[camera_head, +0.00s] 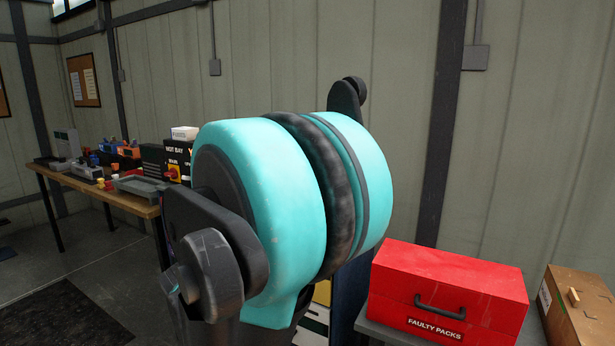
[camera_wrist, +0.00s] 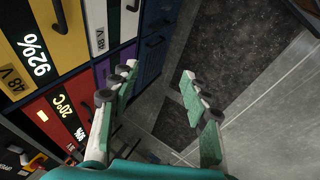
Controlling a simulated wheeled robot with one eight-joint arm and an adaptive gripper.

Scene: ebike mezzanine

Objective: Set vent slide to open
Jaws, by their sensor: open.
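I cannot make out a vent slide for certain in either view. My gripper (camera_wrist: 158,82) shows in the wrist view, its two green-padded fingers spread apart with nothing between them. It is beside a bank of coloured drawer fronts, with grey floor behind the fingers. In the head view my own teal and black arm fills the middle and hides what lies behind it; the gripper does not show there. A black panel (camera_head: 177,160) marked "HOT BAY" stands on the bench at the left, partly hidden by my arm.
A wooden bench (camera_head: 125,200) with several small items runs along the left. A red case (camera_head: 450,285) labelled "FAULTY PACKS" and a brown box (camera_head: 580,310) stand at the right. Yellow (camera_wrist: 35,50) and red (camera_wrist: 58,115) drawer fronts with handles are close by. A dark mat (camera_wrist: 235,45) lies on the floor.

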